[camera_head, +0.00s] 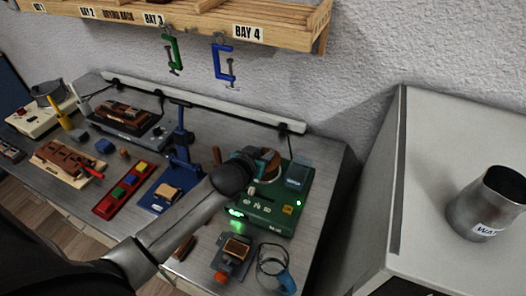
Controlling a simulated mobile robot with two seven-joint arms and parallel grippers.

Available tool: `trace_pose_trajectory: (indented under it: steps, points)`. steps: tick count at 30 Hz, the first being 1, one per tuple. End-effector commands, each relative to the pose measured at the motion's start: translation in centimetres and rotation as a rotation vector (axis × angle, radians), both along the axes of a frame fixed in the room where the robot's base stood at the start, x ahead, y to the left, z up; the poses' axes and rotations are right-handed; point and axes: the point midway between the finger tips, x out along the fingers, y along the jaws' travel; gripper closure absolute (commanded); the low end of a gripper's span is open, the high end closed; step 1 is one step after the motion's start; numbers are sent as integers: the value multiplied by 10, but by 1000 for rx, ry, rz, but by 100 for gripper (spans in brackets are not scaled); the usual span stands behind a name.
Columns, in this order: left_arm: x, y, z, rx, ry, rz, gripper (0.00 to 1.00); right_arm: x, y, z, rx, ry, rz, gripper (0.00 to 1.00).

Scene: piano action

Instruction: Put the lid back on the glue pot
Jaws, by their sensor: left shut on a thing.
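The green glue heater (264,207) with a small display stands at the right part of the bench. A round pot with a pale rim, apparently the glue pot (268,179), sits at its top and is mostly hidden behind my left gripper. My left gripper (259,158) reaches in from the lower left and is shut on a reddish-brown round piece, apparently the lid (271,160), at the pot's top. I cannot tell whether the lid touches the rim. My right gripper is not in view.
A blue stand (181,150) is left of the heater. A metal water can (486,204) stands on the right-hand surface. Clamps (222,62) hang from the shelf.

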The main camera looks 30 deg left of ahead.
Motion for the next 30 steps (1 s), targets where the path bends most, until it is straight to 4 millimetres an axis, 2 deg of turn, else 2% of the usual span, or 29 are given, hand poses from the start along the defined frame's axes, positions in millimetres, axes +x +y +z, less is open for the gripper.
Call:
trace_pose_trajectory:
  steps: [11, 12, 20, 21, 26, 30]
  points:
    - [0, 0, 0, 1, 0, 0, 100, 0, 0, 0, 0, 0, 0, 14]
    - [0, 0, 0, 1, 0, 0, 66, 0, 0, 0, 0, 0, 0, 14]
    - [0, 0, 0, 1, 0, 0, 36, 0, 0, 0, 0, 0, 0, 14]
    - [0, 0, 0, 1, 0, 0, 34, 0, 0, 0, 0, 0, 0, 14]
    - [0, 0, 0, 1, 0, 0, 34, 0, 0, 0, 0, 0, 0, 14]
    - [0, 0, 0, 1, 1, 0, 18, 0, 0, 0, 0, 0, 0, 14]
